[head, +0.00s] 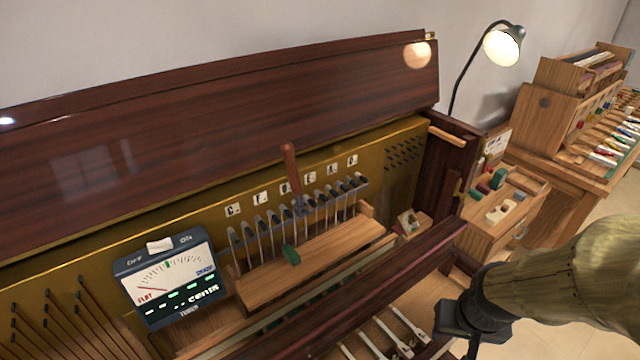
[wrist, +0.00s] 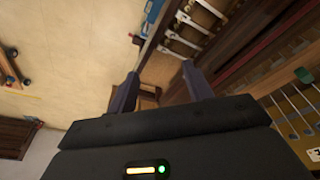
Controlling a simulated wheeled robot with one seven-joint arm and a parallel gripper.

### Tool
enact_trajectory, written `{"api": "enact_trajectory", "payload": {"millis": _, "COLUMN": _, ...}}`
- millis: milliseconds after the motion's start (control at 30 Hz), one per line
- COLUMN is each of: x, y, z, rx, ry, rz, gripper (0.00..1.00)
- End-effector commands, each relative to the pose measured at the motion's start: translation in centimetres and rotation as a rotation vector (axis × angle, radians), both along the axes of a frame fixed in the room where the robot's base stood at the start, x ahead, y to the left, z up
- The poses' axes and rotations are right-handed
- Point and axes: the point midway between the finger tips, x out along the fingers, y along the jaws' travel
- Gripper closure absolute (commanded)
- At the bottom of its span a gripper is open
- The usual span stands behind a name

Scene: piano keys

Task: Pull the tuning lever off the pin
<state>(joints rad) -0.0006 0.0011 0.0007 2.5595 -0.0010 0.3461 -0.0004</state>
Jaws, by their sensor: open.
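The tuning lever (head: 289,165) stands upright in the head view, with a reddish-brown wooden handle. Its lower end meets the row of dark tuning pins (head: 325,195) near the middle; the exact seat on the pin is too small to make out. My gripper (head: 460,335) is at the lower right of the head view, well to the right of the lever and apart from it. In the wrist view my gripper (wrist: 160,85) has its two fingers spread with nothing between them, pointing past the piano toward the floor. The lever is not visible in the wrist view.
A tuner meter (head: 172,280) stands left of the pins. A wooden rail (head: 310,265) and a green wedge (head: 291,255) lie before them. The raised lid (head: 220,105) stands behind. A lamp (head: 502,45) and wooden boxes (head: 500,210) are at right.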

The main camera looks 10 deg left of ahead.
Motion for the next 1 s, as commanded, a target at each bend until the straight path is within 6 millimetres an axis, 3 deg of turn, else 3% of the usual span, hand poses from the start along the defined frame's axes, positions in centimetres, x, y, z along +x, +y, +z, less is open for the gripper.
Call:
{"api": "enact_trajectory", "payload": {"millis": 167, "x": 2.8, "y": 1.5, "z": 1.6, "rx": -0.016, "ry": -0.079, "rz": 0.092, "gripper": 0.49}}
{"api": "enact_trajectory", "payload": {"millis": 267, "x": 6.2, "y": 3.9, "z": 3.5, "rx": -0.022, "ry": -0.188, "rz": 0.208, "gripper": 0.49}}
{"api": "enact_trajectory", "payload": {"millis": 400, "x": 11.5, "y": 10.0, "z": 7.0, "rx": 0.001, "ry": -0.393, "rz": 0.422, "gripper": 0.49}}
{"api": "enact_trajectory", "payload": {"millis": 533, "x": 14.8, "y": 17.3, "z": 10.5, "rx": 0.071, "ry": -0.595, "rz": 0.617, "gripper": 0.49}}
{"api": "enact_trajectory", "payload": {"millis": 600, "x": 15.7, "y": 21.3, "z": 12.5, "rx": 0.124, "ry": -0.701, "rz": 0.707, "gripper": 0.49}}
{"api": "enact_trajectory", "payload": {"millis": 733, "x": 16.2, "y": 26.9, "z": 15.3, "rx": 0.217, "ry": -0.853, "rz": 0.818, "gripper": 0.49}}
{"api": "enact_trajectory", "payload": {"millis": 833, "x": 16.1, "y": 29.2, "z": 16.4, "rx": 0.263, "ry": -0.918, "rz": 0.858, "gripper": 0.49}}
{"api": "enact_trajectory", "payload": {"millis": 1000, "x": 16.1, "y": 29.8, "z": 16.6, "rx": 0.277, "ry": -0.943, "rz": 0.869, "gripper": 0.49}}
